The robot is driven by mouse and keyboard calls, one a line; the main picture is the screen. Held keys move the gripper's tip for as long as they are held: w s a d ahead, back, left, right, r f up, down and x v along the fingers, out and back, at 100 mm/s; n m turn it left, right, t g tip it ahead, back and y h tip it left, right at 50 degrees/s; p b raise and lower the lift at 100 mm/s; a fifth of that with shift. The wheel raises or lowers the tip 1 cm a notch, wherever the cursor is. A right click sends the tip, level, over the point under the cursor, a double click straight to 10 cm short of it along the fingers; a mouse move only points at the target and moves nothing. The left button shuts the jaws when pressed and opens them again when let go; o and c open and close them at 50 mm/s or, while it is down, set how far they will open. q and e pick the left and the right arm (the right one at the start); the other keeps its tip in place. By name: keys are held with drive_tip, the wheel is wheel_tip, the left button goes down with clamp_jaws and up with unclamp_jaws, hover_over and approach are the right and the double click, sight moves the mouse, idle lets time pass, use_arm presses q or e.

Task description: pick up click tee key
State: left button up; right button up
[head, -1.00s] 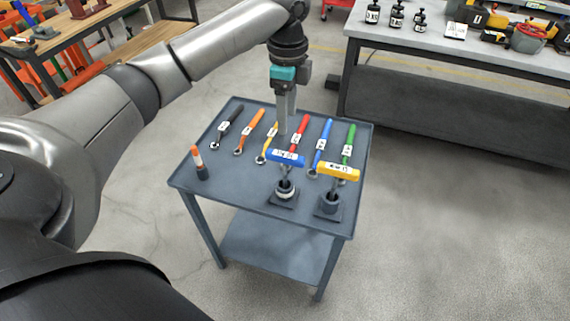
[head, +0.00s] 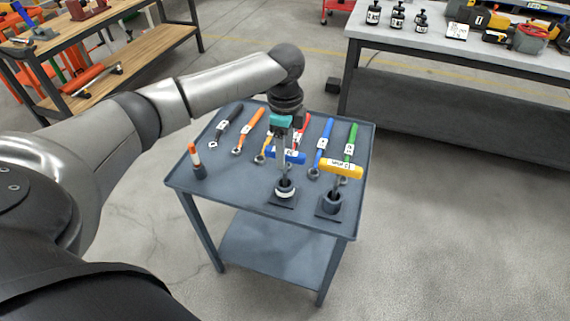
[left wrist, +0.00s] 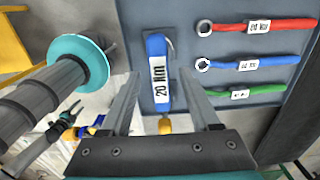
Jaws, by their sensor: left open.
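Two tee-handled keys stand upright in sockets at the table's near right. The blue tee handle (head: 296,158) is labelled "20 Nm" in the left wrist view (left wrist: 156,55). The yellow tee handle (head: 341,169) stands to its right, and its label is too small to read. My left gripper (head: 284,158) points down over the blue handle and overlaps it in the head view. In the left wrist view its open fingers stand on either side of the blue handle's lower part, with nothing gripped. Contact cannot be told. My right gripper is not in view.
Several coloured wrenches lie in a row behind the keys, including a blue one (head: 322,147) and a green one (head: 350,143). An orange-and-white topped cylinder (head: 196,160) stands at the table's left. The table's (head: 235,185) near left surface is clear. Workbenches stand farther back.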

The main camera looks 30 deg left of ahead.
sight(285, 175)
use_arm(q)
wheel_tip(285, 175, down, 3)
drive_tip(key=shift+r, duration=0.1)
drive_tip(key=shift+c, duration=0.3)
drive_tip(key=shift+r, duration=0.1)
clamp_jaws()
idle(0.9)
